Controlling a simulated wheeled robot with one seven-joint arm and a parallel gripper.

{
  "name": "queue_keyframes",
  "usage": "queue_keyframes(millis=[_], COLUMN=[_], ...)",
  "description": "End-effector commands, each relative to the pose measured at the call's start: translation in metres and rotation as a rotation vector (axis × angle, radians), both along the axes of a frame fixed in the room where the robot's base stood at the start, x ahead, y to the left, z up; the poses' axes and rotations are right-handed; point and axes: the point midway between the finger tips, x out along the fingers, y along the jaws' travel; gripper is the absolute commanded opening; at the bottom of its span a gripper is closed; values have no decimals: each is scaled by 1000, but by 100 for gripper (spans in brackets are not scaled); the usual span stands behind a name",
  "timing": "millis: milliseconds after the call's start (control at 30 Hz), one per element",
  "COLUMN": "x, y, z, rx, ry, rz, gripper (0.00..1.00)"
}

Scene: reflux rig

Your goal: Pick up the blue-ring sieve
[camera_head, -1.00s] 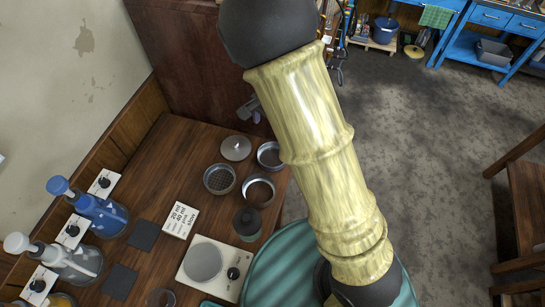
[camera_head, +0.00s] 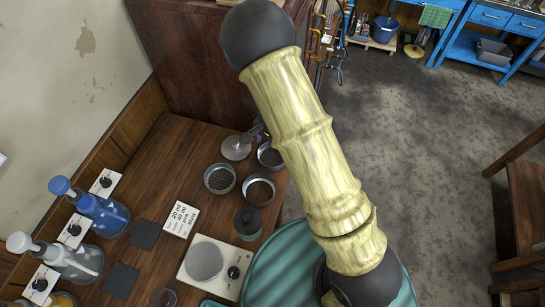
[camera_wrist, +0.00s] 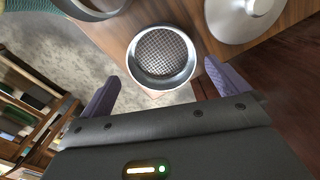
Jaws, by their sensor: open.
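A round metal sieve (camera_wrist: 162,55) with a mesh bottom lies ahead of my gripper (camera_wrist: 164,88) in the wrist view, near the table edge. The purple fingers are apart, with nothing between them, and the sieve is beyond their tips. In the head view, this appears to be the sieve (camera_head: 266,157) partly behind my arm. Two more ring-shaped pans or sieves, one with mesh (camera_head: 219,178) and one darker inside (camera_head: 258,188), stand to its left and below. No ring is clearly blue, so I cannot tell which is blue-ringed. My gripper shows partly in the head view (camera_head: 257,131).
A metal lid (camera_head: 236,147) lies beside the sieve; it also shows in the wrist view (camera_wrist: 240,15). A dark lidded jar (camera_head: 247,222), a hotplate (camera_head: 204,262), a written card (camera_head: 180,220) and flasks share the wooden table (camera_head: 165,165). Open floor lies to the right.

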Motion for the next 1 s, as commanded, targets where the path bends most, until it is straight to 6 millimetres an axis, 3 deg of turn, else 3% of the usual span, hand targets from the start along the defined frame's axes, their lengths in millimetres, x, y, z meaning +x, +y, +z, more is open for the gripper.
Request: queue_keyframes(millis=[400, 1000], x=[2, 2], y=[-1, 1], z=[-46, -50], rx=[0, 0], ry=[3, 0], rz=[-3, -1], gripper=[100, 98])
